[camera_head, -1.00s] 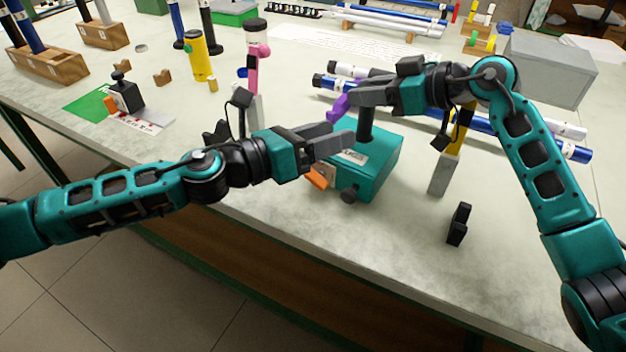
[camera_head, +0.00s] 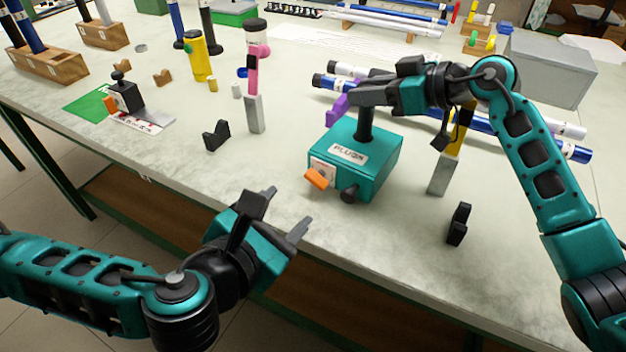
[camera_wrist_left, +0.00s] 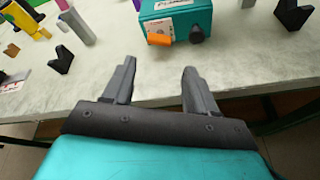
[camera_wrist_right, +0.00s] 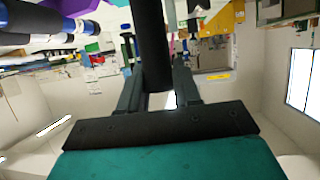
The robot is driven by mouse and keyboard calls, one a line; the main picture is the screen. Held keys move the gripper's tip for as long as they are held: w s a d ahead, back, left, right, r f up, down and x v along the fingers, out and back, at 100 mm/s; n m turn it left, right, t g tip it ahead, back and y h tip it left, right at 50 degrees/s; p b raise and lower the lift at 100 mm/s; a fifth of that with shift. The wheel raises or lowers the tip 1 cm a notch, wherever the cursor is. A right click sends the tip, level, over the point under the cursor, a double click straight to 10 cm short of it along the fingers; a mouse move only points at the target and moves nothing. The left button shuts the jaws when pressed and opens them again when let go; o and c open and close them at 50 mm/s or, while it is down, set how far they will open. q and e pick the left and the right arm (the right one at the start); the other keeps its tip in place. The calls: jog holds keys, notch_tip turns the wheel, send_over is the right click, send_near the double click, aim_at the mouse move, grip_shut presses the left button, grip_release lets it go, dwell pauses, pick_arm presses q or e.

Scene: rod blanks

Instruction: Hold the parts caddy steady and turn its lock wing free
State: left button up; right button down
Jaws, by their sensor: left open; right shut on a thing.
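The parts caddy (camera_head: 376,171) is a teal box labelled "PLUGS" on the table, with a black post handle (camera_head: 365,125) on top. My right gripper (camera_head: 358,92) is shut on that handle; the black post also stands between its fingers in the right wrist view (camera_wrist_right: 150,45). The orange lock wing (camera_head: 316,179) sits tilted on a pale plate on the caddy's front, beside a black knob (camera_head: 349,195). My left gripper (camera_head: 287,208) is open and empty in front of the table edge, apart from the caddy. The left wrist view shows the lock wing (camera_wrist_left: 159,40) beyond its open fingers.
A black notched block (camera_head: 216,135) and a pink-and-grey post (camera_head: 253,100) stand left of the caddy. A yellow-and-grey post (camera_head: 441,172) and another black block (camera_head: 458,224) stand to its right. White and blue rods lie behind it.

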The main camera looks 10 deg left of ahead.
aim_at(314, 180)
pick_arm(q)
jog(key=x, duration=1.2)
jog(key=shift+a+f, duration=0.1)
jog(key=shift+s, duration=0.1)
jog(key=shift+c, duration=0.2)
jog(key=c, duration=0.7)
jog(key=shift+a+n+g+h, duration=0.2)
jog(key=shift+n+g+h, duration=0.25)
jog(key=shift+n, duration=0.65)
jog(key=shift+c, duration=0.2)
jog(key=shift+n+g+h, duration=0.25)
jog(key=shift+n+h, duration=0.2)
jog(key=shift+n, duration=0.15)
jog(key=o, duration=0.8)
